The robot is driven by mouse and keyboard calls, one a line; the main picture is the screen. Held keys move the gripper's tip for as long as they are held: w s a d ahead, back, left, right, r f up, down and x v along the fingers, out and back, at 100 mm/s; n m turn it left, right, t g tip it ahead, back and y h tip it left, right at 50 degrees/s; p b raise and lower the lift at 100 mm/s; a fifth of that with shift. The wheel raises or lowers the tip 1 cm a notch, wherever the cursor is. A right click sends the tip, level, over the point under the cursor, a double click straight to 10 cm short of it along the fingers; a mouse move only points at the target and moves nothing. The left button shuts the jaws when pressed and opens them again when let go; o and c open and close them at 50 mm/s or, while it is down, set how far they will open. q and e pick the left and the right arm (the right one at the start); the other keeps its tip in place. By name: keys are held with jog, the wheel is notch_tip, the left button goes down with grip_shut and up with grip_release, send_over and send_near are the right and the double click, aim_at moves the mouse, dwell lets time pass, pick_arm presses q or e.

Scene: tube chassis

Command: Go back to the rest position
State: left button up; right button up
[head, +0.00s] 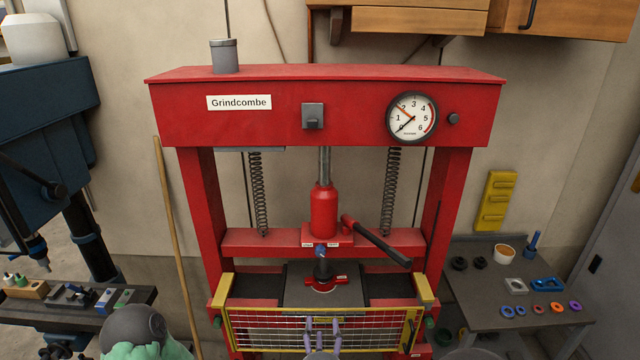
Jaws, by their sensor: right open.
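My right gripper (323,326) shows at the bottom centre, with slim purple fingers spread apart and pointing up. It overlaps the yellow-framed mesh guard (270,325) of the red press in the picture; I cannot tell whether it touches it. Nothing shows between the fingers. My left gripper is not in view.
The red press (320,75) carries a gauge (412,118), a red jack (324,210) and a black-handled lever (375,240). A grey side table (480,300) with coloured rings stands right. A dark bench (40,308) and blue machine (40,150) stand left.

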jog(key=s+d+f+m+g+y+b, duration=0.1)
jog(key=s+d+f+m+g+b, duration=0.2)
jog(key=f, duration=0.9)
jog(key=s+d+f+m+g+y, duration=0.1)
jog(key=d+f+m+g, duration=0.3)
jog(key=f, duration=0.8)
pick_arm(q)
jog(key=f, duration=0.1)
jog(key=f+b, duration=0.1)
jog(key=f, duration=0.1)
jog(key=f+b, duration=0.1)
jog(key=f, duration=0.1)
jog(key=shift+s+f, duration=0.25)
pick_arm(e)
jog(key=s+d+f+m+g+y, duration=0.2)
jog(key=s+f+m+g, duration=0.8)
jog(key=s+f, duration=0.4)
jog(key=s+m, duration=0.1)
jog(key=s, duration=0.3)
jog(key=shift+s+d+f+m, duration=0.2)
jog(key=shift+s+d+m, duration=0.05)
jog(key=shift+s+m, duration=0.15)
